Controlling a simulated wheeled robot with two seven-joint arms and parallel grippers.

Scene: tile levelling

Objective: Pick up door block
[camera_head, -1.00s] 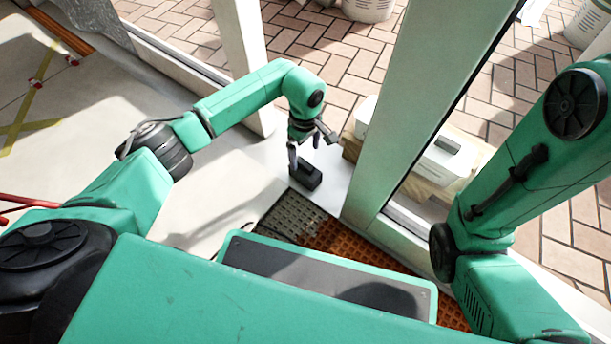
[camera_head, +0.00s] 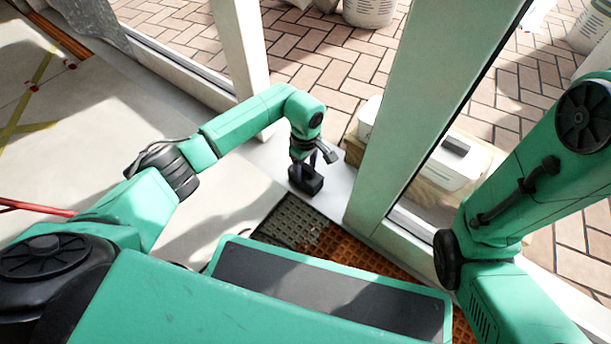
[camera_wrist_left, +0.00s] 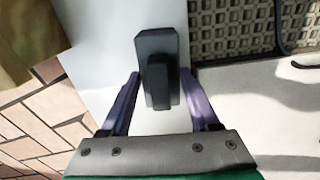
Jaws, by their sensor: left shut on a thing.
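The door block (camera_head: 307,183) is a small dark grey block with a raised narrow ridge. It is on the pale threshold strip by the door opening. It also shows in the left wrist view (camera_wrist_left: 157,45), between the two purple-grey fingers. My left gripper (camera_head: 305,163) points down over the block and is shut on its raised part. I cannot tell whether the block is clear of the floor. My right arm shows at the right, but its gripper is out of view.
A door post (camera_head: 420,110) stands close to the right of the block. A grey grating (camera_head: 292,220) and an orange mat (camera_head: 350,248) lie nearer to me. White containers (camera_head: 450,160) sit on wood outside on the brick paving. Open floor lies to the left.

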